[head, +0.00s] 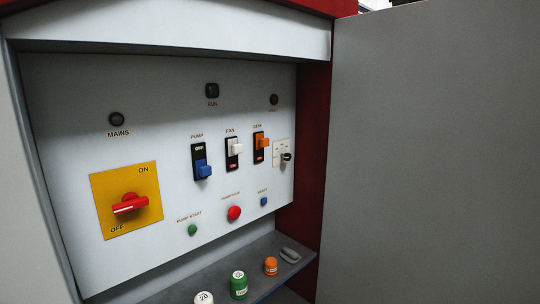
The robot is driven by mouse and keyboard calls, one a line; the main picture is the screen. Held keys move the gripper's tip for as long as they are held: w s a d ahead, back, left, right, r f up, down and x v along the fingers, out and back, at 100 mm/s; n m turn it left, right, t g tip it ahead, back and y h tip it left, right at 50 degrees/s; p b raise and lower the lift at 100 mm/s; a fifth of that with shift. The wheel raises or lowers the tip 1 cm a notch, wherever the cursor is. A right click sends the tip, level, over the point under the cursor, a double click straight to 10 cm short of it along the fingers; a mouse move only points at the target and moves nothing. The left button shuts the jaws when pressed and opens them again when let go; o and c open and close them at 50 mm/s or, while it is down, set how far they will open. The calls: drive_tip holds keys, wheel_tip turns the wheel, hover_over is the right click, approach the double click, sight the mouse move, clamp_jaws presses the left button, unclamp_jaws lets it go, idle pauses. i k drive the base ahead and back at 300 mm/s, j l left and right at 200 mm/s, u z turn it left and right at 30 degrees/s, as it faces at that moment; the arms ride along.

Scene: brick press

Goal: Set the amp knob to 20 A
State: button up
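A small cream plate with a dark knob (286,157) sits at the right edge of the white control panel (70,90), right of the orange switch. It may be the amp knob, but its markings are too small to read, so I cannot tell its setting. No other small dial shows on the panel. My gripper is not in view. Nothing touches the knob.
A red rotary handle (130,204) on a yellow plate, blue (202,170), white (235,147) and orange (262,142) switches, and several push buttons share the panel. A shelf (265,250) below holds white (204,298), green (238,285) and orange (270,266) pieces. An open grey door (430,150) stands right.

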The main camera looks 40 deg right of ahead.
sight(288, 156)
drive_tip(key=i, duration=0.35)
drive_tip(key=i+j+z, duration=0.1)
drive_tip(key=i+z, duration=0.3)
drive_tip(key=i+j+z, duration=0.25)
drive_tip(key=i+z, duration=0.15)
